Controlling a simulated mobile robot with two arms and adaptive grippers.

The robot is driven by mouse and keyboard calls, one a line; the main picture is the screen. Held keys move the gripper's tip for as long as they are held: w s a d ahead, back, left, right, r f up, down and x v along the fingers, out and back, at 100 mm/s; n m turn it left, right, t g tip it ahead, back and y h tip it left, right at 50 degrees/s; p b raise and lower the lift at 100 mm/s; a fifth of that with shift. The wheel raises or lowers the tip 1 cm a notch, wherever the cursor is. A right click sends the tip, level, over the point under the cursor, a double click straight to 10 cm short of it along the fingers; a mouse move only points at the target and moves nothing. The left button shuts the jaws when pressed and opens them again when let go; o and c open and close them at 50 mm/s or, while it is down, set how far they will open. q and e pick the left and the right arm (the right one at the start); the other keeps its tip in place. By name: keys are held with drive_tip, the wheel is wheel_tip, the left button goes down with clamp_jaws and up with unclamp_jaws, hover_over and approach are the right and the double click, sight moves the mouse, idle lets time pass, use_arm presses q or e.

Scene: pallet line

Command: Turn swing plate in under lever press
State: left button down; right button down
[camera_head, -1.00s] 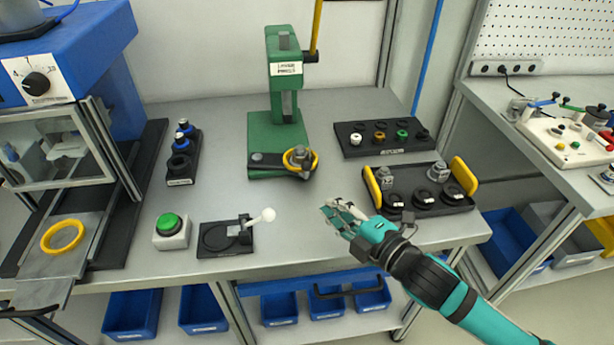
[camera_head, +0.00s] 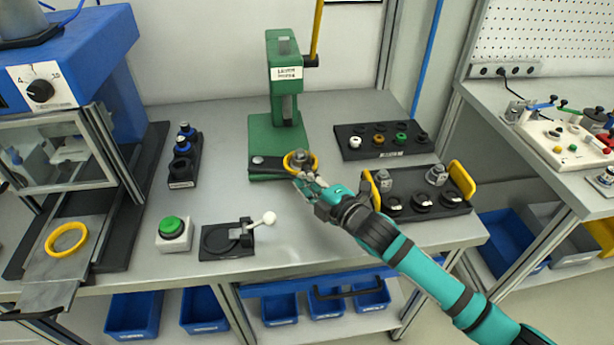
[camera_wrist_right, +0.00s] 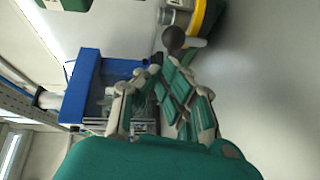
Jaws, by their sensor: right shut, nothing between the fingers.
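The green lever press (camera_head: 284,90) stands at the back middle of the table, with a yellow lever (camera_head: 317,32) at its upper right. The dark swing plate (camera_head: 272,163) lies across the front of the press base, its right end swung out to the right of the ram. A yellow ring (camera_head: 287,161) with a metal part (camera_head: 301,156) in it sits on that end. My right gripper (camera_head: 303,182) is shut and empty, just in front of the plate's outer end; contact cannot be told. In the right wrist view, a dark round knob (camera_wrist_right: 174,38) is just beyond the fingers. My left gripper is not in view.
A black tray with yellow handles (camera_head: 425,205) stands to the right, close to my right forearm. A black rack with coloured parts (camera_head: 380,140) is behind it. A green button (camera_head: 172,227) and a small white-knobbed fixture (camera_head: 228,240) are at front left.

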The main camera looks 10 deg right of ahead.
drive_tip(key=shift+w+d, duration=0.2)
drive_tip(key=shift+w, duration=0.3)
drive_tip(key=shift+w+d, duration=0.25)
drive_tip(key=shift+d, duration=0.05)
